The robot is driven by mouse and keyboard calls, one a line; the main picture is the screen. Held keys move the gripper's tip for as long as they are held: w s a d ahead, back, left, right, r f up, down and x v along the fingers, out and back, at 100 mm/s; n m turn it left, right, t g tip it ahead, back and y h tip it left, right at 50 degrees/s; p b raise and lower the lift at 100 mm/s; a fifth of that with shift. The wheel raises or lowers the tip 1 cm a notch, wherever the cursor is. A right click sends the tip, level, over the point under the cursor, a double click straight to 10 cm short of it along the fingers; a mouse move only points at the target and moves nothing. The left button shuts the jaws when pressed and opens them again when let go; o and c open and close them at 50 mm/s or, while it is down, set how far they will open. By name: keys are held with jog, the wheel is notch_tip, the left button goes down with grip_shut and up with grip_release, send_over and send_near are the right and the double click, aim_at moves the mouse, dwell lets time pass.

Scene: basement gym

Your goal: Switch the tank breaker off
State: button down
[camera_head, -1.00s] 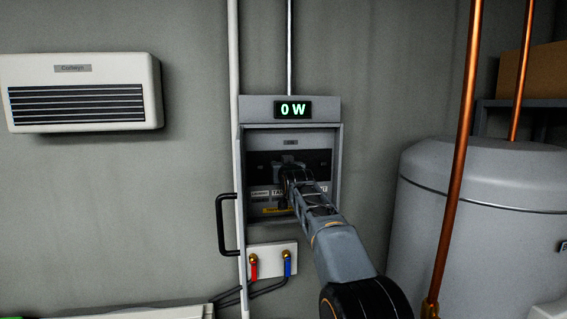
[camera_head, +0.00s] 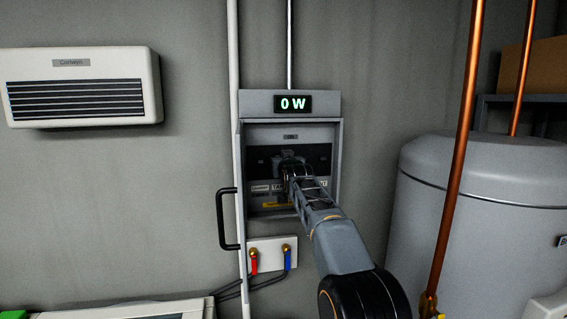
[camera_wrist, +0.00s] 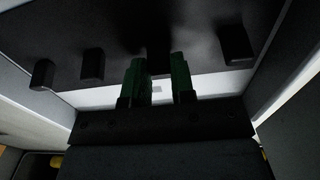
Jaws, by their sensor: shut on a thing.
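The breaker box (camera_head: 338,150) hangs on the wall with its front open, showing a dark row of breakers over a strip of labels. One label, partly covered by my gripper, begins with "TA". My gripper (camera_head: 286,166) reaches into the box at that row. In the wrist view its two green-edged fingers (camera_wrist: 158,78) stand either side of a dark breaker toggle (camera_wrist: 159,42) and are shut on it. Other dark toggles show to the left (camera_wrist: 92,65) and right (camera_wrist: 235,43). The held toggle's position is too dark to tell.
A lit display (camera_head: 293,103) on the box reads 0 W. A black handle (camera_head: 221,220) stands at the box's left. Red and blue valves (camera_head: 270,255) sit below. A copper pipe (camera_head: 456,150) and grey tank (camera_head: 470,215) stand right of my arm.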

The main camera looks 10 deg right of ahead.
jog(key=shift+w+f+t+b, duration=0.1)
jog(key=shift+f+t+b, duration=0.45)
jog(key=shift+t+b, duration=1.1)
jog(key=shift+s+f+t+b, duration=0.1)
jog(key=shift+f+t+b, duration=0.55)
jog(key=shift+b, duration=1.65)
jog(key=shift+w+f+t+b, duration=0.1)
jog(key=shift+f+t+b, duration=0.3)
jog(key=shift+t+b, duration=1.3)
jog(key=shift+b, duration=0.35)
jog(key=c, duration=1)
grip_release()
jog(key=shift+o, duration=0.2)
jog(key=shift+f, duration=0.15)
jog(key=b+v, duration=0.9)
jog(key=v, duration=0.4)
jog(key=shift+s, duration=0.35)
